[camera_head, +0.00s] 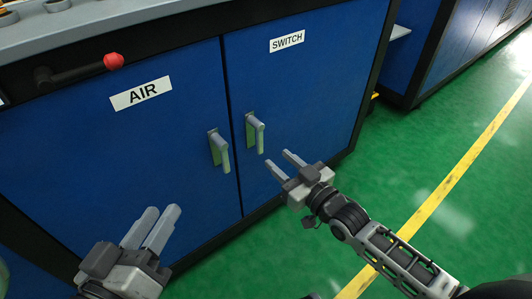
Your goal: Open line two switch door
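The blue switch door (300,85) carries a white "SWITCH" label and stands shut, flush with its neighbour. Its grey lever handle (255,133) hangs downward near the door's left edge. My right gripper (277,158) is open and empty, just below and right of this handle, apart from it. My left gripper (162,209) is at the lower left in front of the air door (80,150), its fingers slightly apart with nothing between them. Nothing covers the switch handle.
The air door's lever handle (219,150) hangs just left of the door seam. A red-knobbed lever (113,62) sticks out above the "AIR" label. Green floor (440,150) with a yellow line (460,168) lies open at the right. Another blue cabinet (455,45) stands behind.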

